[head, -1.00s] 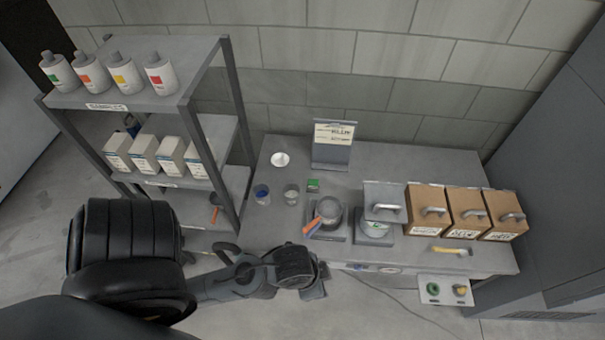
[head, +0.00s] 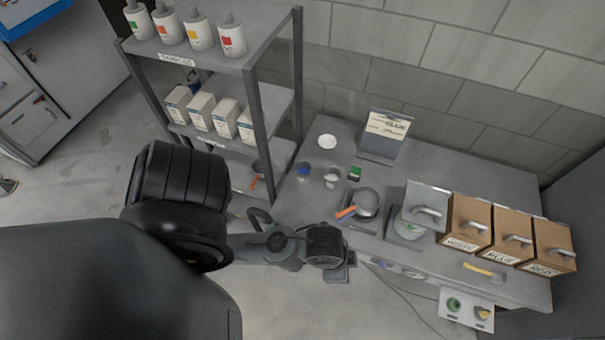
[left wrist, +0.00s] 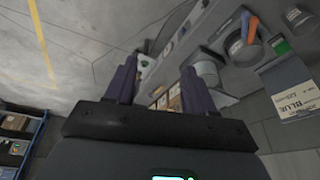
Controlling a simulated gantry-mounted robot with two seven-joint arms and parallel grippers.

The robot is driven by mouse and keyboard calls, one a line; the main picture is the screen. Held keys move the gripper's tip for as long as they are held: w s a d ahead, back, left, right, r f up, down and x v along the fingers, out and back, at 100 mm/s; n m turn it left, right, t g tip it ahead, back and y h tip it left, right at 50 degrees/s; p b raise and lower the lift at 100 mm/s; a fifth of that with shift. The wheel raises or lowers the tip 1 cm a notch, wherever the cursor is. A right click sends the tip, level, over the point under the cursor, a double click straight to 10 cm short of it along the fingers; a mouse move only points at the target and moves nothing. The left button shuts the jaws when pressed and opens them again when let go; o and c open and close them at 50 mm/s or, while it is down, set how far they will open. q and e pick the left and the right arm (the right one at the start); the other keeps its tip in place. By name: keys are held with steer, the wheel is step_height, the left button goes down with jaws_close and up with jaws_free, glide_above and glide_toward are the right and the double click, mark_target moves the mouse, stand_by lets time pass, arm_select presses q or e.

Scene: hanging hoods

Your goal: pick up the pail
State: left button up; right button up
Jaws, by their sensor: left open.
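No container is plainly marked as the pail. A round grey vessel with an orange handle (head: 367,202) stands on a dark square base on the bench; the vessel also shows in the left wrist view (left wrist: 244,46). To its right, a pale can with a green mark (head: 412,230) stands under a grey hood with a handle (head: 427,200). My left gripper (head: 341,270) is in front of the bench's near edge, apart from both vessels. In the left wrist view its two purple fingers (left wrist: 156,82) are spread with nothing between them. My right gripper is out of view.
A blue cup (head: 304,173), a pale cup (head: 331,180) and a sign (head: 386,135) are further left. A shelf rack (head: 272,105) stands left of the bench.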

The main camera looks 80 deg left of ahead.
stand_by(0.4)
arm_select(q)
steer(key=o, duration=0.9)
steer(key=shift+c, duration=0.2)
steer(key=shift+w, duration=0.1)
